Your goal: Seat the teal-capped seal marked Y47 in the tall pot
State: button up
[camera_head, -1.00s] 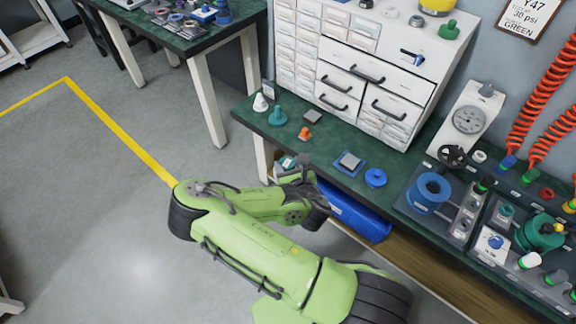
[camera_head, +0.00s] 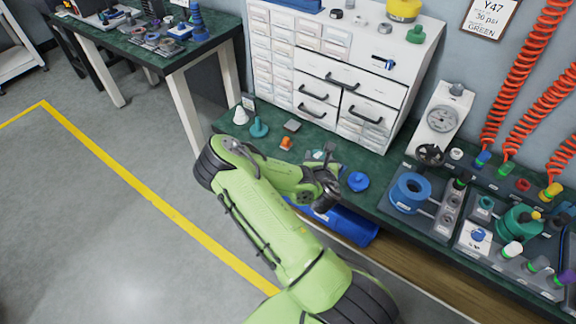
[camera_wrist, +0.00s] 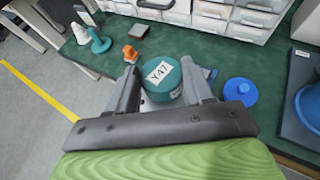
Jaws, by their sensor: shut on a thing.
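The teal-capped seal (camera_wrist: 163,78) has a white Y47 label on its cap and a pale body below. In the wrist view it sits between the fingers of my gripper (camera_wrist: 160,84), which is shut on it. In the head view my gripper (camera_head: 326,168) is over the front edge of the bench, and the seal is mostly hidden by it. To the right stand a blue pot with an open round top (camera_head: 408,190) and a green pot (camera_head: 518,222). I cannot tell for sure which is the tall pot.
A blue lidded disc (camera_head: 357,181) lies just right of my gripper. An orange piece (camera_head: 286,142), a teal cone (camera_head: 258,127) and a white cone (camera_head: 240,115) stand left. The white drawer cabinet (camera_head: 345,62) is behind. A gauge stand (camera_head: 438,115) and orange hoses rise right.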

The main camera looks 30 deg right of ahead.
jog(key=s+d+r+m+g+h, duration=0.2)
jog(key=s+d+m+g+h, duration=0.15)
jog(key=s+d, duration=0.75)
jog(key=s+d+r+m+g+h, duration=0.25)
jog(key=s+d+m+g, duration=0.4)
jog(key=d, duration=0.85)
jog(key=f+b, duration=0.2)
jog(key=s+f+t+b, duration=0.1)
jog(key=f+b, duration=0.1)
jog(key=f+n+t+b, duration=0.1)
jog(key=b, duration=0.1)
jog(key=shift+s+a+f, duration=0.15)
jog(key=shift+a+f, duration=0.1)
jog(key=shift+f, duration=0.15)
jog(key=shift+a+p, duration=0.1)
jog(key=shift+p, duration=0.25)
jog(key=shift+f+b, duration=0.9)
jog(key=shift+f, duration=0.5)
jog(key=o, duration=1.5)
jog(key=shift+a, duration=0.1)
